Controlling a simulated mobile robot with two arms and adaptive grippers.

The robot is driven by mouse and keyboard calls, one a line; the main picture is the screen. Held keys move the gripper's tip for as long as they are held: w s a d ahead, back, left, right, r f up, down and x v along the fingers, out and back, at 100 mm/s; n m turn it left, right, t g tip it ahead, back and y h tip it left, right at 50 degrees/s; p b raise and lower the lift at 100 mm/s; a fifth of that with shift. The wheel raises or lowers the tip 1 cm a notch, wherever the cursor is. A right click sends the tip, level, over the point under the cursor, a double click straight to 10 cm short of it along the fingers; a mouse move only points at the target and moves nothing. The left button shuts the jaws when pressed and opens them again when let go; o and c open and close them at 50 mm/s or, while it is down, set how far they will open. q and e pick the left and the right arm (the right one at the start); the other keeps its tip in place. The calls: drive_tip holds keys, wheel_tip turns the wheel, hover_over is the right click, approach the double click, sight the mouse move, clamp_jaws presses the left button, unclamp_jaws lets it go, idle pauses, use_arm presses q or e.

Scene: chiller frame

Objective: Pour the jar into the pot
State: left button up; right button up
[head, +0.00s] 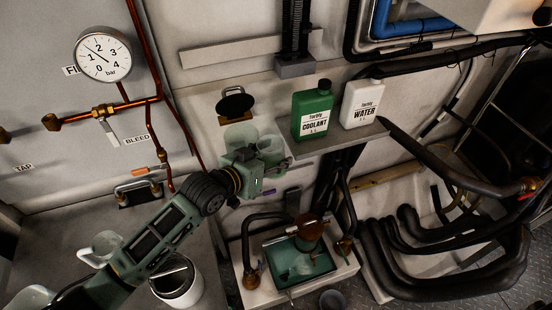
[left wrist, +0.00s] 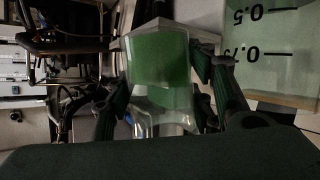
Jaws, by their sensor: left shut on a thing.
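My left gripper (head: 272,168) is shut on a clear jar (left wrist: 160,95), with a finger on each side of it in the left wrist view. Green shows in or through the jar's upper part; I cannot tell which. In the head view the jar (head: 271,148) is partly hidden by the gripper. A larger translucent vessel (head: 239,134) is just behind the gripper. In the wrist view a translucent vessel with 0.5 and 0.75 marks (left wrist: 262,50) is close on the right. I cannot tell for certain which vessel is the pot. My right gripper is not seen.
A green coolant bottle (head: 312,116) and a white water bottle (head: 361,104) stand on a shelf (head: 330,142) to the right. Below are a teal basin (head: 322,265) and black hoses (head: 430,262). A clear jug (head: 100,247) and a white canister (head: 178,290) are at lower left.

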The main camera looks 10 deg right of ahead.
sight(266, 138)
use_arm(q)
drive_tip(key=shift+n+g+h, duration=0.4)
drive_tip(key=shift+n+g, duration=0.1)
drive_tip(key=shift+n, duration=0.3)
drive_tip(key=r, duration=0.1)
drive_tip(key=w+a+r, duration=0.1)
drive_tip(key=w+r, duration=0.1)
drive_tip(key=shift+a+b, duration=0.35)
wheel_tip(266, 138, up, 5)
drive_tip(key=shift+w+a+f+n+g+h+p, duration=0.1)
drive_tip(key=shift+n+g+h+p, duration=0.15)
drive_tip(key=shift+n, duration=0.3)
drive_tip(key=shift+w+a+f+n+g+h+p, duration=0.1)
drive_tip(key=shift+n+g+h, duration=0.2)
drive_tip(key=shift+n, duration=0.25)
drive_tip(key=shift+s+d+f+n+h+b, duration=0.1)
drive_tip(key=shift+s+f+n+h+b, duration=0.1)
drive_tip(key=shift+f+b, duration=0.3)
drive_tip(key=shift+s+d+f+n+h+b, duration=0.1)
drive_tip(key=shift+f+n+b, duration=0.15)
drive_tip(key=shift+b, duration=0.4)
drive_tip(key=shift+r+p, duration=0.35)
drive_tip(key=shift+r, duration=0.05)
drive_tip(key=shift+w+f, duration=0.1)
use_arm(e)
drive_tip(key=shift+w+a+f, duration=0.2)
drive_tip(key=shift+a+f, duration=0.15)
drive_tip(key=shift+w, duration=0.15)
